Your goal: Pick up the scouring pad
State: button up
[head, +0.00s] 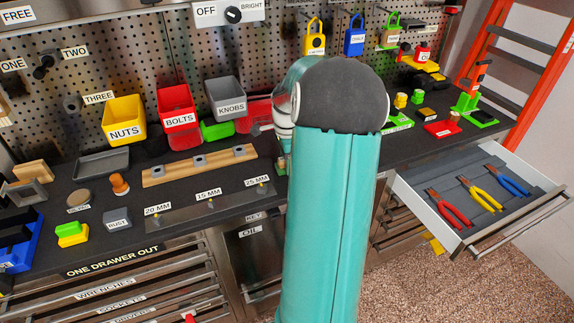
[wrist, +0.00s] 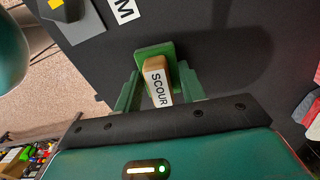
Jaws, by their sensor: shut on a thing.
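The scouring pad (wrist: 157,80) is in the wrist view, with a tan block part, a green part at its far end and a white label reading SCOUR. My gripper (wrist: 160,88) has its two green fingers on either side of it and is shut on it. The dark bench top shows beyond the pad with a shadow to the right; I cannot tell whether the pad touches the bench.
On the bench (head: 240,196) stand yellow NUTS (head: 124,121), red BOLTS (head: 178,117) and grey KNOBS (head: 226,98) bins. A wooden rail (head: 200,165) and a metal strip (head: 208,208) lie in front. An open drawer (head: 515,232) with several pliers juts out at right.

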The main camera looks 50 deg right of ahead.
jog(key=shift+r, duration=0.1)
jog(key=shift+r, duration=0.55)
jog(key=s+a+r, duration=0.6)
jog(key=s+r, duration=0.5)
jog(key=s, duration=0.1)
jog(key=shift+s+a+r, duration=0.15)
jog(key=shift+a+r, duration=0.2)
jog(key=shift+a, duration=0.05)
jog(key=shift+o, duration=0.4)
jog(key=shift+s, duration=0.1)
